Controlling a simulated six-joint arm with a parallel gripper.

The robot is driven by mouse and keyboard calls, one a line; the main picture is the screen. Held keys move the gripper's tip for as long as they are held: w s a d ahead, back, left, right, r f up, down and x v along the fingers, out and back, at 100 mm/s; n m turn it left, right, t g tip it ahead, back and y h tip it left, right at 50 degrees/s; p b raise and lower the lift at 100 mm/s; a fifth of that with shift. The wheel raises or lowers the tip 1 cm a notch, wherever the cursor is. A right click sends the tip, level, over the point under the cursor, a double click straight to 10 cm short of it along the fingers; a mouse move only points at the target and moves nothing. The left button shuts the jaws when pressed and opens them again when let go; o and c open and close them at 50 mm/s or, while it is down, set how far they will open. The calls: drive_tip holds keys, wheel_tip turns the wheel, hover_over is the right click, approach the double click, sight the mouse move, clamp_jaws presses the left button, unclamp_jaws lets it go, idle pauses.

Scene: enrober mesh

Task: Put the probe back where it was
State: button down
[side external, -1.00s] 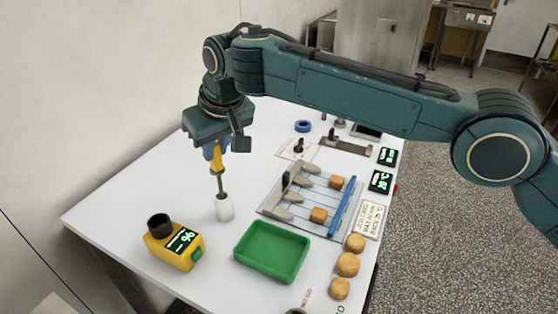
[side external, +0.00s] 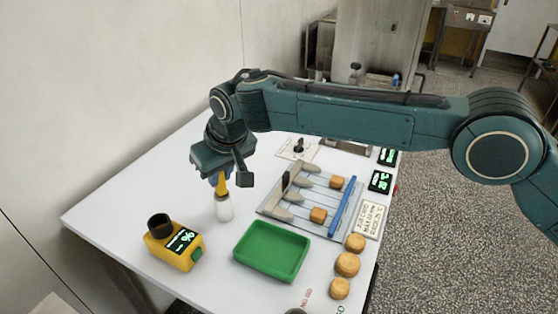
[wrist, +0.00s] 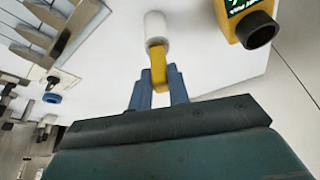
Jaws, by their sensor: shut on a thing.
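The probe (side external: 222,184) has a yellow handle, and its lower part is now hidden inside the small white cylindrical holder (side external: 224,208) on the table. My gripper (side external: 219,176) is shut on the yellow handle, directly above the holder. In the wrist view the two blue fingers (wrist: 158,92) close on the handle (wrist: 159,68), which meets the white holder (wrist: 156,27). The probe looks upright. Whether it rests on the bottom of the holder is hidden.
A yellow meter (side external: 174,245) with a dark round opening stands left of the holder. A green tray (side external: 272,252) lies to the right. Beyond it are a wire mesh rack (side external: 310,200) with brown pieces, a blue bar (side external: 342,207), and several round biscuits (side external: 347,264) near the right edge.

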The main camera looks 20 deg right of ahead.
drive_tip(key=shift+f, duration=0.1)
drive_tip(key=c, duration=1.3)
unclamp_jaws()
drive_tip(key=v, duration=1.2)
